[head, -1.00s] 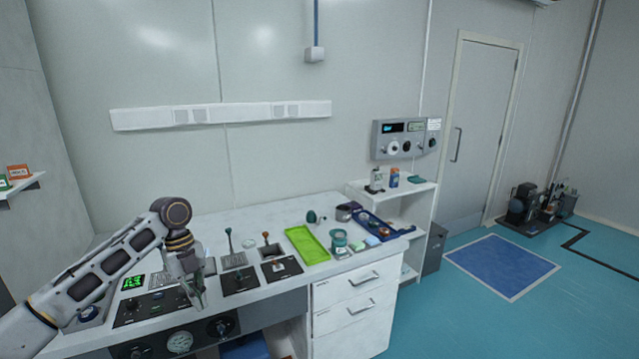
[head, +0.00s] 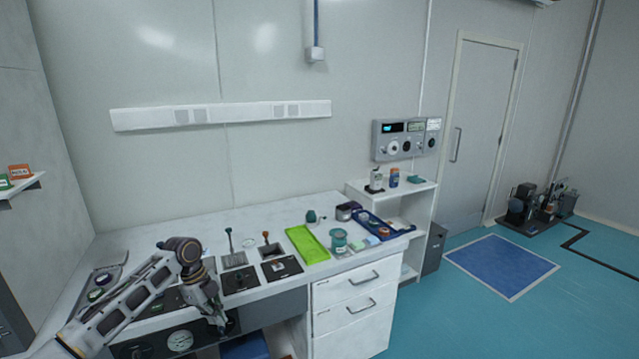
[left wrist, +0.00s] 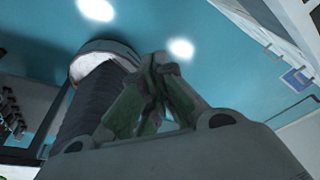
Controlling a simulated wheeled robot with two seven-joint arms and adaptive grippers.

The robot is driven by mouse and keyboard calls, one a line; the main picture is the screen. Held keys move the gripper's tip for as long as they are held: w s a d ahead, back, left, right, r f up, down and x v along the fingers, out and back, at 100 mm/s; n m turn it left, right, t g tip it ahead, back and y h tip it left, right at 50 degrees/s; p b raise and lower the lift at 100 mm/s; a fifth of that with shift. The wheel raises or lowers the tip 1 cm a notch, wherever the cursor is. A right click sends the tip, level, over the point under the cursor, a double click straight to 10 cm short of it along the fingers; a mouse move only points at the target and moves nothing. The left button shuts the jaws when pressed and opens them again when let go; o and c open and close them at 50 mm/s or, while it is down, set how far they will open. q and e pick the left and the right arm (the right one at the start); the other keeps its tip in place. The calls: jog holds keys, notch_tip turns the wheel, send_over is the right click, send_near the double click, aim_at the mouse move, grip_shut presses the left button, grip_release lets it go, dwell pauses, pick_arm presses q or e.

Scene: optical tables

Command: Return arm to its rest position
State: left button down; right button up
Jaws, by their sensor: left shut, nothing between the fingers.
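My left arm (head: 140,300) comes in from the lower left of the head view and bends over the left part of the white bench. My left gripper (head: 222,322) points down at the front edge of the bench, by the panel with the gauge. In the left wrist view the fingers of my left gripper (left wrist: 160,75) are together and empty, with blue-green floor behind them. My right gripper is not in view.
The white bench (head: 170,238) carries two lever units, a green tray (head: 306,244), a teal jar (head: 338,240) and a blue tray (head: 385,227). Drawers (head: 352,300) stand below on the right.

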pick_arm(q)
jog(key=s+a+f+n+t, duration=0.1)
jog(key=s+f+n, duration=0.15)
jog(key=f, duration=0.85)
jog(key=s+f+n+y, duration=0.1)
jog(key=f+n, duration=0.3)
jog(key=f, duration=0.6)
jog(key=s+a+f+n+t, duration=0.15)
jog(key=f+n, duration=0.25)
jog(key=f, duration=0.7)
jog(key=s+f+n+y, duration=0.1)
jog(key=s+f+n, duration=0.3)
jog(key=s+f, duration=1.15)
jog(key=s+d+f+n, duration=0.1)
jog(key=s+f, duration=0.3)
jog(key=s, duration=0.7)
jog(key=s+d+f+n, duration=0.2)
jog(key=s+f, duration=0.3)
jog(key=s, duration=0.7)
jog(key=s+d+f+n+g, duration=0.1)
jog(key=s+f, duration=0.3)
jog(key=s, duration=0.7)
jog(key=shift+s+d+f+n+y, duration=0.25)
jog(key=shift+s+d+n+y, duration=0.15)
jog(key=shift+d, duration=0.2)
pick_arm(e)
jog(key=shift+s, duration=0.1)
